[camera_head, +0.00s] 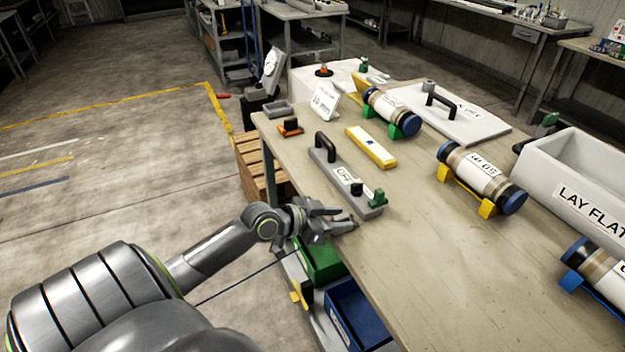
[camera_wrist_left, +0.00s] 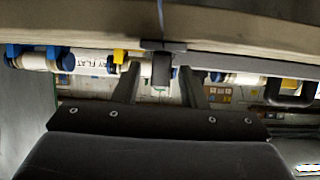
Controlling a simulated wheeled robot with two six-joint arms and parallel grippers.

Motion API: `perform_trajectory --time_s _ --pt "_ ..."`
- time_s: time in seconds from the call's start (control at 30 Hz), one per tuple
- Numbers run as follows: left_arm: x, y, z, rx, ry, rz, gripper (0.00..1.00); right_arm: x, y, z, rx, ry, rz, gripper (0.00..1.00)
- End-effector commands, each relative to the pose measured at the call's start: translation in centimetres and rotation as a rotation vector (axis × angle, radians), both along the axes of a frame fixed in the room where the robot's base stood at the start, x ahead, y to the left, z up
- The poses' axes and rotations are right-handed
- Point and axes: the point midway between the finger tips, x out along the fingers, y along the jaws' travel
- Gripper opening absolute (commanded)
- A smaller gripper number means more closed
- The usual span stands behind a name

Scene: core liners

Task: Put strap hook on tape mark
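My left gripper (camera_head: 343,218) is at the near left edge of the table, with its fingers apart. In the left wrist view, a dark block-like piece (camera_wrist_left: 162,68) lies between the spread fingers, below a thin strap-like strip (camera_wrist_left: 160,15). It may be the strap hook, but I cannot be sure. Gaps show on both sides of it. A thin dark line (camera_head: 250,282) runs down and left from below the gripper. Yellow tape lines (camera_head: 110,101) mark the floor at left; I cannot tell which mark the task means. My right gripper is not in view.
The table (camera_head: 430,270) holds a grey handled fixture (camera_head: 340,172), a yellow bar (camera_head: 371,147), and core tubes on cradles, one being a labelled tube (camera_head: 480,175). A white trough (camera_head: 580,185) stands at right. Green (camera_head: 318,262) and blue (camera_head: 355,315) bins sit below the near edge.

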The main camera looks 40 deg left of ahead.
Motion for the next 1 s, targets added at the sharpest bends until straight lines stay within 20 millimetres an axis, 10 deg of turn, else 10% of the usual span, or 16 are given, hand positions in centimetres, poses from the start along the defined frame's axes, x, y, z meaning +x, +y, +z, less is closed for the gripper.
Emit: perform_trajectory --time_s 0.5,1.0 --pt "-6.7 2.9 3.0 0.004 0.002 0.0 0.38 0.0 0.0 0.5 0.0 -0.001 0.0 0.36" --pt "-7.6 3.4 3.2 0.001 0.002 0.008 0.38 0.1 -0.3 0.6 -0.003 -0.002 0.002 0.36"
